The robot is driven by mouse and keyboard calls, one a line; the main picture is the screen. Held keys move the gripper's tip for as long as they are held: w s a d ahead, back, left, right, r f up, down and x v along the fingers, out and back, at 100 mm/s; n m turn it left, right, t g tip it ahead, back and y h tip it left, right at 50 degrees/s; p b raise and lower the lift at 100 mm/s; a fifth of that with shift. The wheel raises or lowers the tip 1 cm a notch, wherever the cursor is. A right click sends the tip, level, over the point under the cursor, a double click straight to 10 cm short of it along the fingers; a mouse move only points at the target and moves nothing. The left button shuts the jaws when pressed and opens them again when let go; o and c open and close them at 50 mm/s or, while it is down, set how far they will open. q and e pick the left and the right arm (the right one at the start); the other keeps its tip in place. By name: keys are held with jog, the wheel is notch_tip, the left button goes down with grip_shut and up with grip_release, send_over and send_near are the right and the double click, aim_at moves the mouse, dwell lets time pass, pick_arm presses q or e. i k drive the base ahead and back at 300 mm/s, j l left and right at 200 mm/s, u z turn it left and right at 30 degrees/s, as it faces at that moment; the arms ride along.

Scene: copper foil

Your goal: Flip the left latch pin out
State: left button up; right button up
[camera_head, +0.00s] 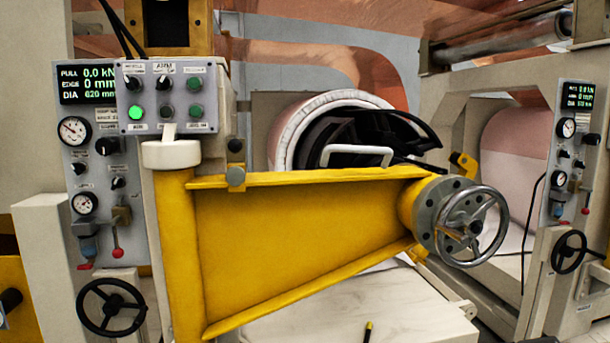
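No part is clearly recognisable as the left latch pin. A yellow swing arm (300,225) runs from a post (178,245) at the left to a grey flange with a handwheel (474,226) at the right. A grey bolt-like knob (236,177) sits on the arm's top edge near the post. A small yellow block with a dark end (463,164) shows behind the arm's right end. A short dark rod with a yellow tip (368,332) shows at the bottom edge. Neither of my grippers is in view.
A control box (172,98) and gauge panel (88,180) stand at the left, above a black handwheel (112,307). A white-rimmed roll (330,105) with a dark, unclear shape lies behind the arm. A pale surface (330,307) lies below. Another panel (571,150) stands right.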

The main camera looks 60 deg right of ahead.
aim_at(235, 177)
jog(key=z, duration=1.5)
jog(key=l+z, duration=0.15)
jog(key=i+l, duration=0.05)
jog(key=l, duration=0.05)
